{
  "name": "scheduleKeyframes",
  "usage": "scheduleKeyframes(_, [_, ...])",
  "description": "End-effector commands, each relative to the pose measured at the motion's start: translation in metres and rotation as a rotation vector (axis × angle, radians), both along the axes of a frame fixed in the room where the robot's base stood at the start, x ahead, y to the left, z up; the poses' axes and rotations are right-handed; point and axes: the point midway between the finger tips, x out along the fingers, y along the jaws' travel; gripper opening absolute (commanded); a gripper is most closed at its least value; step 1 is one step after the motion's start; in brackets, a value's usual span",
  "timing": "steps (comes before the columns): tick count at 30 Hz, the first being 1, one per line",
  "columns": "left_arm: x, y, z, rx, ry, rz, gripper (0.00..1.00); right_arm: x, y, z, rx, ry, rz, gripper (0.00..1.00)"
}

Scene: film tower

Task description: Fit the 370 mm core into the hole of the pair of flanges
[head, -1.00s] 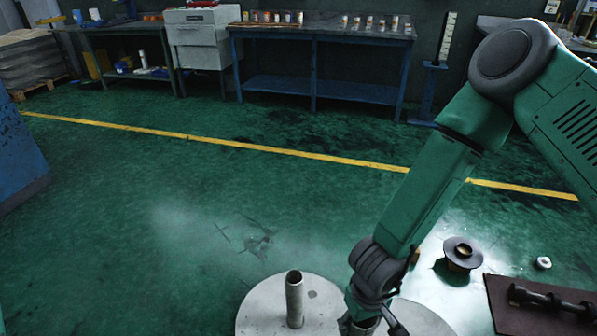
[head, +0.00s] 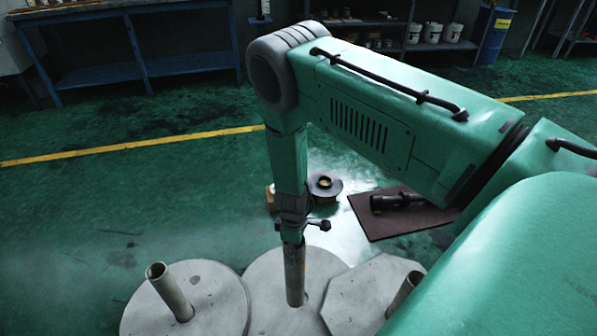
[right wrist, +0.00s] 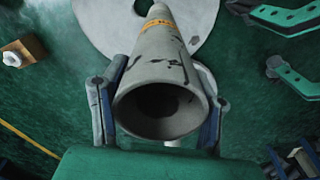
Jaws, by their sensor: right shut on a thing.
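My right gripper (head: 292,232) is shut around the upper part of a grey tube (head: 295,275) with an orange marking. The tube stands nearly upright over the middle round flange (head: 265,308). Its lower end appears at the flange's face; I cannot tell whether it is in a hole. In the right wrist view the tube's open end (right wrist: 160,108) faces the camera between the gripper's fingers (right wrist: 158,125). A pale flange (right wrist: 95,20) lies beyond it. Any size writing is unreadable. My left gripper is not in view.
Another tube (head: 170,290) leans from the left round flange (head: 225,290). A third tube (head: 404,291) rises from the angular right plate (head: 352,296). Behind are a dark flanged part (head: 324,185) and a brown mat (head: 385,228) with a dark shaft (head: 396,201). The floor at left is clear.

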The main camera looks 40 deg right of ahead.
Motion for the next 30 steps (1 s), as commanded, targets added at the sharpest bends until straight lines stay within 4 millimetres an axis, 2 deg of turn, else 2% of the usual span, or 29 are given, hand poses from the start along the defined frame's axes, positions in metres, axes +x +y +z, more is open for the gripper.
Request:
scheduleKeyframes(1, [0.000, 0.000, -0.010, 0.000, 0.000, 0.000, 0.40, 0.008, -0.012, -0.013, -0.001, -0.003, 0.054, 0.02])
scheduleKeyframes(3, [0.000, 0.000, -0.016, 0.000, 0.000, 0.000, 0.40, 0.014, -0.023, -0.021, 0.001, -0.001, 0.128, 0.02])
scheduleKeyframes(9, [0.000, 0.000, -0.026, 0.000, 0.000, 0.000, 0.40, 0.029, -0.043, -0.031, 0.003, -0.001, 0.274, 0.02])
scheduleKeyframes(16, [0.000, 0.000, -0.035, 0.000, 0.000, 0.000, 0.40, 0.031, -0.046, -0.040, 0.003, 0.001, 0.313, 0.02])
scheduleKeyframes(30, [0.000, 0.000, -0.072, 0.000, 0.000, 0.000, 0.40, 0.031, -0.046, -0.084, 0.003, 0.000, 0.310, 0.02])
